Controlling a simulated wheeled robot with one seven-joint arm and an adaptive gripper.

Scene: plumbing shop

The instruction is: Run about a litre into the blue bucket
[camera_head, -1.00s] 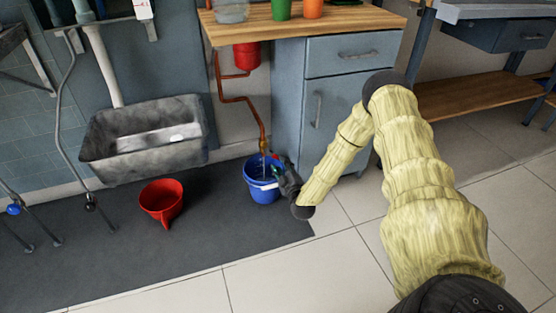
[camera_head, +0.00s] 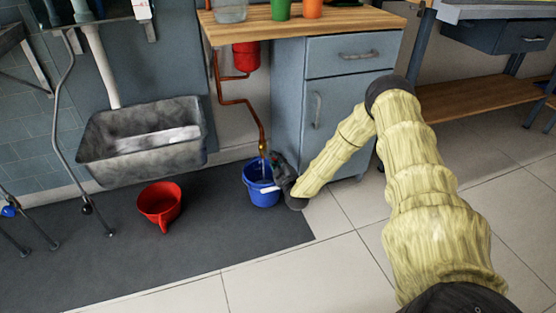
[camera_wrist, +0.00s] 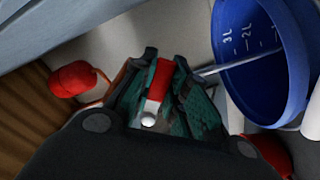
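The blue bucket (camera_head: 261,190) stands upright on the dark mat, below the copper pipe's spout (camera_head: 263,146). A thin pale streak (camera_head: 264,168), apparently water, runs from the spout into the bucket. In the wrist view the bucket (camera_wrist: 262,60) shows its inside, with 3L and 2L marks; the water level cannot be made out. My gripper (camera_head: 281,170) is at the bucket's right side, close to the spout. In the wrist view a red lever-like piece (camera_wrist: 160,78) with a pale end lies between my fingers (camera_wrist: 165,72). Whether they grip it is unclear.
A blue-grey cabinet (camera_head: 345,60) with a wooden top is close behind my arm. The tiled floor in front is clear.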

